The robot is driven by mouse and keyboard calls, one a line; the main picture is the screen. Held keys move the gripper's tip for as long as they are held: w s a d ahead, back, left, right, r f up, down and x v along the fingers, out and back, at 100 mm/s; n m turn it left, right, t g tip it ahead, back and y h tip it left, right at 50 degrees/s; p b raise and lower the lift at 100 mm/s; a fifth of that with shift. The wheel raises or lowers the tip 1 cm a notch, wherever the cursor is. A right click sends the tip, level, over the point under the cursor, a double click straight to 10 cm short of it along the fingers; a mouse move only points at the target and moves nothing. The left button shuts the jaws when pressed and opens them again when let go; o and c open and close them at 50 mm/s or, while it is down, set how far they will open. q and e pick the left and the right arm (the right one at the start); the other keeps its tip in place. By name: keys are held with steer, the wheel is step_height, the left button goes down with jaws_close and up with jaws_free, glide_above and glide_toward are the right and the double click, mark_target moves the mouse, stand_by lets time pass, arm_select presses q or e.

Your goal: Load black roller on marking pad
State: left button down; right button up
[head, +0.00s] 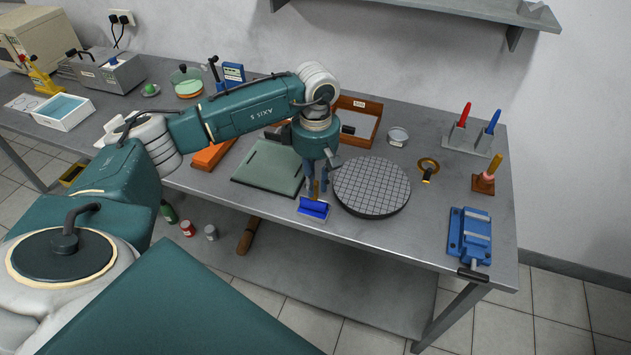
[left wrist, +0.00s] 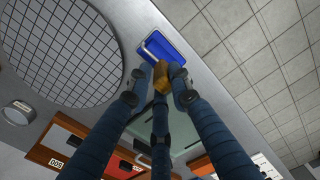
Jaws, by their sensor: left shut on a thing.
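A blue marking pad (head: 313,208) in a small open case lies at the front edge of the bench. It also shows in the left wrist view (left wrist: 182,50). My left gripper (head: 318,190) points down just behind the pad. In the left wrist view its fingers (left wrist: 160,82) are closed around a brown wooden handle (left wrist: 161,72), which appears to be the roller's. A pale metal frame (left wrist: 149,50) reaches from the handle over the pad. The black roller itself is not clearly visible, and I cannot tell whether it touches the pad. My right gripper is not in view.
A round gridded plate (head: 371,187) stands close to the right of the pad. A green mat (head: 265,170) lies to the left. An orange-brown tray (head: 374,117) is behind. A blue vise (head: 470,238) and a tool holder (head: 465,144) are at the right.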

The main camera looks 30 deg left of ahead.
arm_select(q)
steer(key=shift+r+p, duration=1.75)
steer(key=shift+r, duration=1.75)
